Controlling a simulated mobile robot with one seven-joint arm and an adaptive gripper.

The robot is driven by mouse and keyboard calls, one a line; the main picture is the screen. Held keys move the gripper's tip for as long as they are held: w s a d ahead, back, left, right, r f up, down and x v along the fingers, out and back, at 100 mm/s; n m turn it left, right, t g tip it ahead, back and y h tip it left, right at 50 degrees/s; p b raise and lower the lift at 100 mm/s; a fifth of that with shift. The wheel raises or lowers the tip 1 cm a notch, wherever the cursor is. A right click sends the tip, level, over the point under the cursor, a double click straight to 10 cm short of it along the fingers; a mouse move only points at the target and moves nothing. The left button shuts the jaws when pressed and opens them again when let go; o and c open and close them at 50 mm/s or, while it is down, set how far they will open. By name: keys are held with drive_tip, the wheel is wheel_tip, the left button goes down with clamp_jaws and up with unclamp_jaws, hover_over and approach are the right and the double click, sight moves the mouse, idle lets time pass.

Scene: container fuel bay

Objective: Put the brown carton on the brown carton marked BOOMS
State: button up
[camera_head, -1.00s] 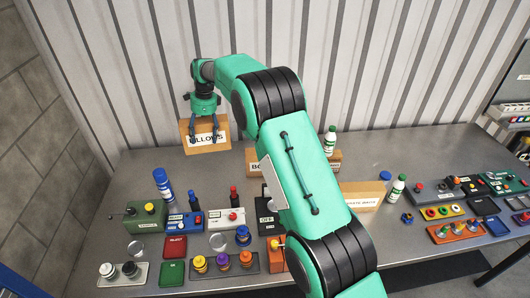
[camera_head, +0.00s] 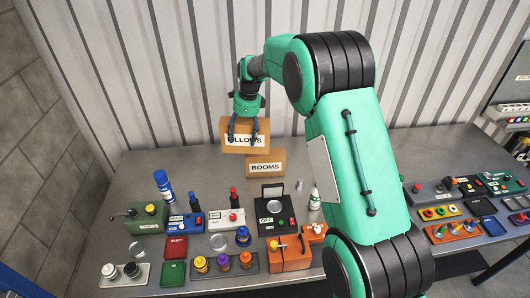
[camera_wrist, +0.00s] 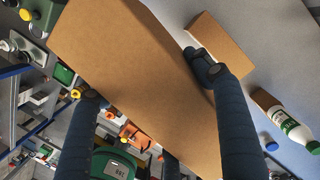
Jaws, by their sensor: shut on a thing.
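My gripper (camera_head: 243,127) is shut on a brown carton (camera_head: 236,148) whose label is partly covered by the fingers and reads "..LLOWS". The held carton is up in the air, roughly upright. The brown carton marked BOOMS (camera_head: 265,168) stands on the table, just below and slightly right of the held carton in the head view, partly overlapped by it. In the wrist view the held carton (camera_wrist: 140,75) fills the middle between my fingers. Another brown carton (camera_wrist: 222,47) shows beyond the right finger; I cannot tell for sure which it is.
A white and green bottle (camera_head: 314,198) stands beside my arm. The table (camera_head: 205,165) is bare left of the BOOMS carton. The corrugated wall (camera_head: 190,70) rises behind.

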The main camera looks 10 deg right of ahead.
drive_tip(key=s+d+m+p, duration=0.1)
drive_tip(key=s+d+m, duration=0.1)
drive_tip(key=s+d, duration=0.7)
drive_tip(key=shift+w+d+f, duration=0.25)
drive_tip(key=shift+w+f, duration=0.1)
drive_tip(key=shift+f, duration=0.55)
drive_tip(key=shift+w+d+f, duration=0.3)
drive_tip(key=shift+w+f, duration=0.1)
drive_tip(key=shift+f, duration=0.45)
drive_tip(key=shift+w+d+f, duration=0.25)
drive_tip(key=shift+w+f, duration=0.1)
drive_tip(key=shift+f, duration=0.55)
drive_tip(key=shift+w, duration=0.1)
drive_tip(key=w+a+f+p, duration=0.1)
drive_tip(key=w+p, duration=0.1)
drive_tip(key=w, duration=1.3)
drive_tip(key=shift+w+a+f, duration=0.25)
drive_tip(key=shift+w, duration=0.15)
drive_tip(key=shift+p, duration=0.3)
drive_tip(key=shift+f+p, duration=0.35)
drive_tip(key=shift+f, duration=1.45)
drive_tip(key=shift+f, duration=0.1)
